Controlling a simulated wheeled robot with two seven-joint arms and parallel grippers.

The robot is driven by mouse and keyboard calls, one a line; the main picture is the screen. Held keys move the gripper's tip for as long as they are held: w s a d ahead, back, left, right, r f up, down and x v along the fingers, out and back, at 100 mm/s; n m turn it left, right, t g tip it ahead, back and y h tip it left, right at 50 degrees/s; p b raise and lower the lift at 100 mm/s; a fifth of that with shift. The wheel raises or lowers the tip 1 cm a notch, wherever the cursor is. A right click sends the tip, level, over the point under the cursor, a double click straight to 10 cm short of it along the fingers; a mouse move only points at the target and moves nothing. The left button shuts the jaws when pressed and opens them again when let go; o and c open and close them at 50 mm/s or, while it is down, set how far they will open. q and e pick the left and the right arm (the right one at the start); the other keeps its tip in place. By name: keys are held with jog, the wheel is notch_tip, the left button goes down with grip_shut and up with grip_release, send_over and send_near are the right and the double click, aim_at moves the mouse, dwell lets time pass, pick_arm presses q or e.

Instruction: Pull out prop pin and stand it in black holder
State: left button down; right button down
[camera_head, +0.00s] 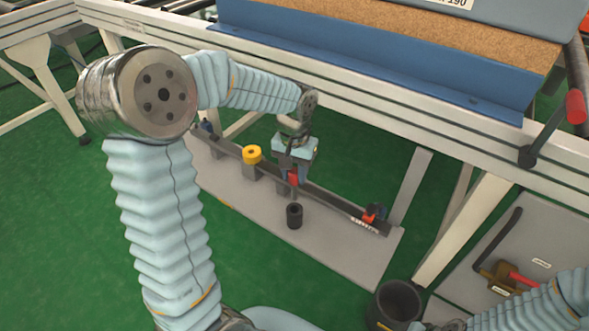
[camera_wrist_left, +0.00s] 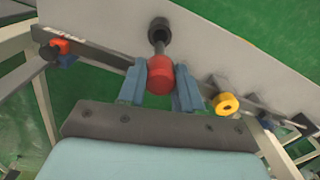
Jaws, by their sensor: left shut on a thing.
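My left gripper (camera_head: 293,180) is shut on the red head of the prop pin (camera_head: 293,177), above the low grey platform. The red head also shows between the blue fingers in the left wrist view (camera_wrist_left: 160,76). The pin's grey shaft points down at the black holder (camera_head: 294,217), a short upright cylinder on the platform. The holder shows beyond the red head in the left wrist view (camera_wrist_left: 160,28). The shaft's lower end is at the holder's mouth. I cannot tell how far it is inside. My right gripper's fingers are not visible.
A dark bar runs along the grey platform (camera_head: 350,255), with a yellow round knob (camera_head: 252,154) and a red-and-blue fitting (camera_head: 371,214) on it. The white frame (camera_head: 390,103) overhangs behind. A black bin (camera_head: 396,304) stands at lower right.

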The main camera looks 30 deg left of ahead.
aim_at(294, 199)
pick_arm(q)
jog(key=shift+f+b, duration=0.9)
jog(key=shift+f, duration=0.75)
dwell(0.4)
jog(key=shift+f+b, duration=2.45)
jog(key=shift+f, duration=1.15)
jog(key=c, duration=0.7)
grip_release()
notch_tip(294, 199, up, 14)
jog(key=p, duration=0.2)
jog(key=shift+p, duration=0.35)
jog(key=shift+f, duration=0.1)
